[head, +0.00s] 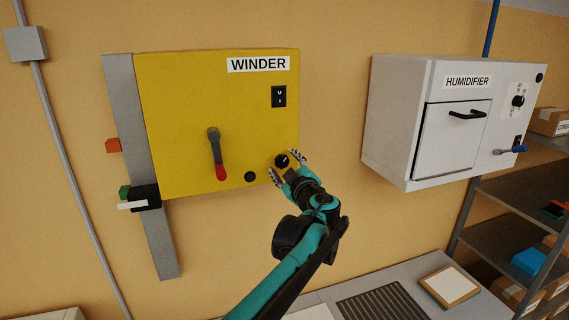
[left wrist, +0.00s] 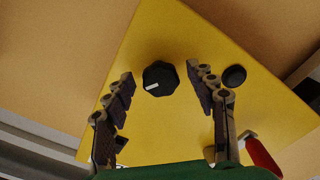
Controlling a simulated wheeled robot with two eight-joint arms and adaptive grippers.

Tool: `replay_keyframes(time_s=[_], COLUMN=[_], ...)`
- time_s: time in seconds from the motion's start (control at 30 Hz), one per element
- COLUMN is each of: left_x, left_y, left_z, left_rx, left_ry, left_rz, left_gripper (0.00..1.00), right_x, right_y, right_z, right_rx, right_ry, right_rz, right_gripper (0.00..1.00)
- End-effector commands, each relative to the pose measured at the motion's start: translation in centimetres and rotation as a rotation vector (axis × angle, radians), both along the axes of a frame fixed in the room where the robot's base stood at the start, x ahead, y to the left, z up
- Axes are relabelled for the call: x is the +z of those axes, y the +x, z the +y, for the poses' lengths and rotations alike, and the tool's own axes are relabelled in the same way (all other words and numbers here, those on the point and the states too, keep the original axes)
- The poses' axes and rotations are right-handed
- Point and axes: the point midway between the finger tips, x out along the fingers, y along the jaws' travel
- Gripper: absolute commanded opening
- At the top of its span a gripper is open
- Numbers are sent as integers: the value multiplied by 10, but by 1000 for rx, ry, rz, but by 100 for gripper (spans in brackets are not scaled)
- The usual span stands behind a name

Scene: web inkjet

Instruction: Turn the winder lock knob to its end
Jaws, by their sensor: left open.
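The yellow winder box (head: 180,110) hangs on the wall in the head view, with a WINDER label at its top. Its black lock knob (head: 282,160) sits at the lower right of the face. My left gripper (head: 286,166) is open at that knob. In the left wrist view the knob (left wrist: 160,78) is a black faceted dial with a white pointer mark aimed left and slightly down. The open fingers of the left gripper (left wrist: 166,90) stand on either side of it, with gaps on both sides. My right gripper is not in view.
A black round button (head: 250,177), a red-tipped crank lever (head: 217,155) and a rocker switch (head: 279,97) are on the same face. A grey rail (head: 140,160) runs along the box's left side. The white humidifier (head: 440,120) hangs to the right, with bare wall between.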

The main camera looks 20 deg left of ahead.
Motion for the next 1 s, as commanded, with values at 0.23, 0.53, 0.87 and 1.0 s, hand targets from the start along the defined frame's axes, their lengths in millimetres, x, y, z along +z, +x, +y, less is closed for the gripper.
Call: replay_keyframes(time_s=[0.23,0.53,0.87,1.0], left_x=[0,0,-1,-2], left_y=[0,0,0,0], left_z=[0,0,0,0], left_rx=[0,0,0,1], left_ry=[0,2,83,166], left_rz=[0,1,56,111], left_gripper=[38,6,6,6], right_x=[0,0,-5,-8], right_y=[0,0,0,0], right_z=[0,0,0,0], right_rx=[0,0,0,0], right_ry=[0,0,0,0], right_rz=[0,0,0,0], right_gripper=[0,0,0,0])
